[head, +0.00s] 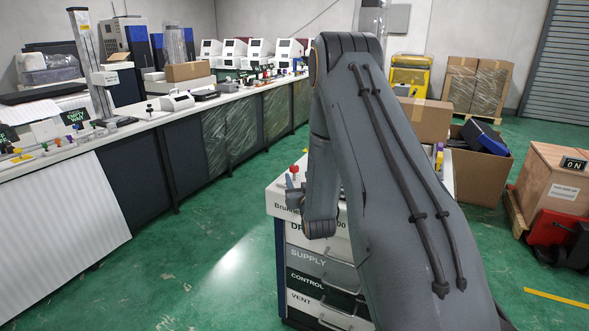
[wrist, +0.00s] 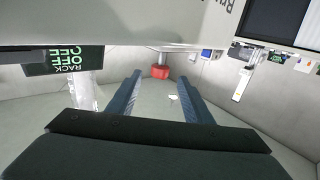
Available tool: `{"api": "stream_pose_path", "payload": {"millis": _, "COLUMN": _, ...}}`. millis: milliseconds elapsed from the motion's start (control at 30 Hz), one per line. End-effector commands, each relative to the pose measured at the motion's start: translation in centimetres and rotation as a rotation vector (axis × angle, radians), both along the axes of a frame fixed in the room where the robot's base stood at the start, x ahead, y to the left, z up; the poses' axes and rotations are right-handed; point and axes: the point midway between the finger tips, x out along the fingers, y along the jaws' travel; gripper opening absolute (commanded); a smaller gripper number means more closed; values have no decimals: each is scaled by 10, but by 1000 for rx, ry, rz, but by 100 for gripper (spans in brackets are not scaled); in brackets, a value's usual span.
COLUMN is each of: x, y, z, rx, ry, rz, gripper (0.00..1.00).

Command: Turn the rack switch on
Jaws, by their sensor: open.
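A dark display with green letters reading RACK and OFF (wrist: 65,62) is at the upper left of the wrist view, with its text upside down. A pale upright shape (wrist: 87,93) is beside it; I cannot tell whether it is the switch lever. My gripper (wrist: 160,77) is open, its two blue-grey fingers apart with nothing visible between them. A red piece (wrist: 160,72) on a grey stem shows beyond the fingertips; contact is not visible. In the head view my arm hides much of the cabinet, and I cannot make out the rack switch.
A drawer cabinet (head: 308,258) labelled SUPPLY, CONTROL and VENT stands beside my arm. A red knob (head: 294,169) is on its top. A long bench (head: 130,130) runs along the left. A wooden crate (head: 552,180) with an ON display is at right. Green floor (head: 190,265) is clear between bench and cabinet.

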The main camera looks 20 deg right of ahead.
Motion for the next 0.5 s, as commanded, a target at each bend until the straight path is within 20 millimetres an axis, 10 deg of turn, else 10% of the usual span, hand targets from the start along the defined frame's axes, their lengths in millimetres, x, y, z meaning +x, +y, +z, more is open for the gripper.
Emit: {"api": "stream_pose_path", "payload": {"millis": 500, "x": 66, "y": -16, "z": 1, "rx": 0, "ry": -2, "rz": 0, "gripper": 46}}
